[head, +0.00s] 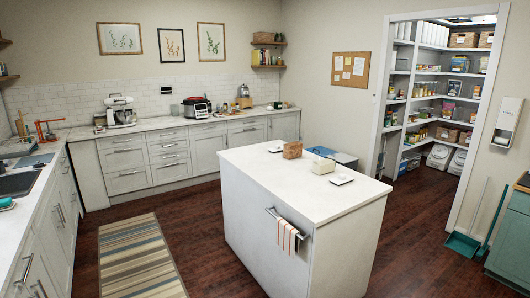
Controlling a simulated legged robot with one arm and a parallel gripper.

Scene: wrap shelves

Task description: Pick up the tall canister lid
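I cannot make out a tall canister lid for certain in the head view. The white island (255,170) in the middle holds a brown woven-looking box (292,150), a pale see-through container (323,165) with a dark handle, a small flat white item (341,179) at the right and another small white item (276,149) at the back. These are too small to tell whether one is a lid. My gripper is not in view.
Counters line the left and back walls, with a stand mixer (119,110) and a red-topped cooker (196,107). A striped rug (140,258) lies left of the island. Open pantry shelves (428,72) stand back right.

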